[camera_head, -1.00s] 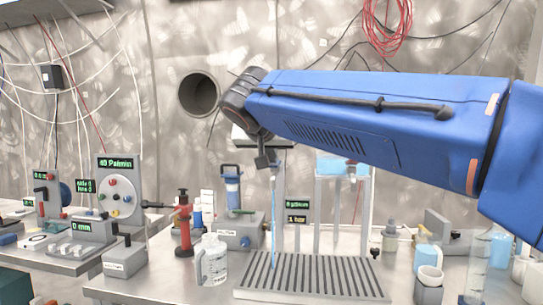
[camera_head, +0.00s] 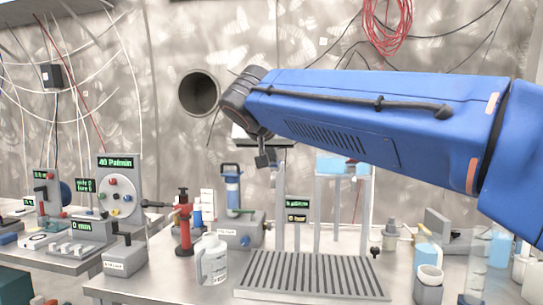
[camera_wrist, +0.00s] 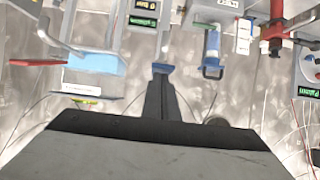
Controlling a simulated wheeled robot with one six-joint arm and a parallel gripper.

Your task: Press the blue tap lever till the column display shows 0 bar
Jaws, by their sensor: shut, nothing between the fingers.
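My gripper (camera_head: 264,158) points down over the back of the grate (camera_head: 310,277), near the tap column (camera_head: 278,205). In the wrist view my gripper's dark fingers (camera_wrist: 160,92) are closed together with nothing between them. A small blue piece, apparently the tap lever (camera_wrist: 162,68), shows at their tips; I cannot tell whether they touch. The column display (camera_head: 297,218) has a lower line in yellow, too small to read surely. It also shows in the wrist view (camera_wrist: 143,20). No water stream falls from the tap.
A white jug (camera_head: 212,260) stands left of the grate, with a red pump (camera_head: 184,225) behind it. Cups (camera_head: 429,283) stand at the right.

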